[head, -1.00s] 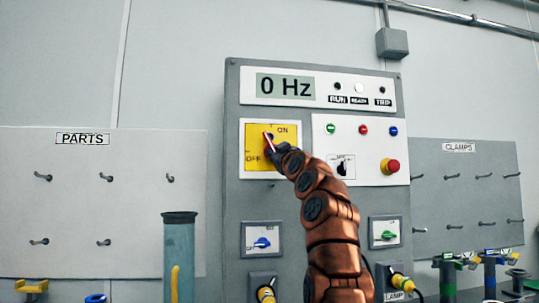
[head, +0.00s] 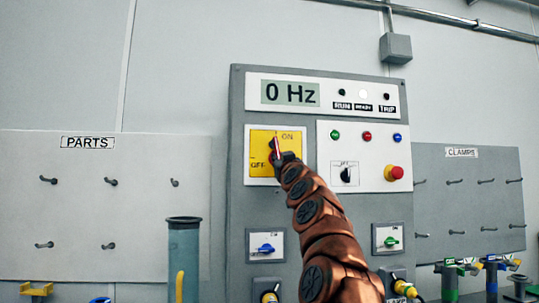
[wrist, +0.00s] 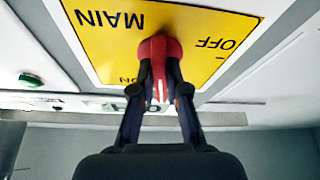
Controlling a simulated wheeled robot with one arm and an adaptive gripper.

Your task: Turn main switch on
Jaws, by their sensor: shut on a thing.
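The main switch has a yellow plate (head: 262,143) on the upper left of the grey panel (head: 235,215), with ON at upper right and OFF at lower left. Its red handle (head: 276,147) stands nearly upright in the head view. My gripper (head: 279,158) is at the switch. In the wrist view my gripper's fingers (wrist: 160,95) lie on both sides of the red handle (wrist: 160,50) and are shut on it. There the plate (wrist: 105,45) appears upside down, and the ON label is partly hidden by a finger.
The display (head: 290,93) reads 0 Hz. A red emergency button (head: 395,172) and a black knob (head: 347,174) sit right of the switch. Smaller blue (head: 266,249) and green (head: 391,241) switches are below. The parts board (head: 90,225) hangs at left.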

